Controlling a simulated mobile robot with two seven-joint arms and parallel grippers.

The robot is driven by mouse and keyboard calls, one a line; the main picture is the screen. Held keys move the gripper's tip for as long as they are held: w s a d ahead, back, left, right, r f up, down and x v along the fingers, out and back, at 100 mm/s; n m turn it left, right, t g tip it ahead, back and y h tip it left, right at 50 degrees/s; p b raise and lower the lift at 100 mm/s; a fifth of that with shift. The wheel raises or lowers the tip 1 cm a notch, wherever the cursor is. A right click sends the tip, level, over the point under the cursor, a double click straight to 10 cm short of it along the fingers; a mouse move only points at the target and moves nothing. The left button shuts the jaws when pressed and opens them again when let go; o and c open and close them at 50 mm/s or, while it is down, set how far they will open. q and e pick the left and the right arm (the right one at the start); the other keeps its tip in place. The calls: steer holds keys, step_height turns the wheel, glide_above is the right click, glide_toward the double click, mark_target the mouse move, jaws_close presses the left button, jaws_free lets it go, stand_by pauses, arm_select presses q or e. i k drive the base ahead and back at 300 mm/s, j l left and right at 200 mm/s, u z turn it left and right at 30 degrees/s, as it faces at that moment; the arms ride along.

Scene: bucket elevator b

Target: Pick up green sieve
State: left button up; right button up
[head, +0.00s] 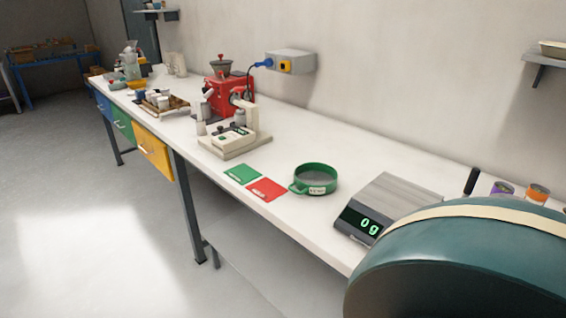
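The green sieve (316,170) is a round, shallow pan with a green rim, a grey mesh inside and a small pale label on its front. It stands upright on the white bench (310,228), right of the red card and left of the scale. A small green handle or lug sticks out at its lower left. Nothing touches it from above. Neither of my grippers shows in the head view.
A grey scale (399,200) reading 0 g stands right of the sieve. A large dark-green rounded object (470,265) fills the lower right. Green (243,173) and red (267,189) cards lie left. A beige device (235,138) and red machine (228,97) stand farther back.

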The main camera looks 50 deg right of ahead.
mark_target(312, 179)
steer(key=i, duration=1.65)
steer(key=i+z, duration=0.2)
steer(key=i, duration=0.2)
steer(key=i+j+z, duration=0.45)
steer(key=i, duration=0.3)
steer(key=l+z, duration=0.1)
steer(key=z, duration=1.7)
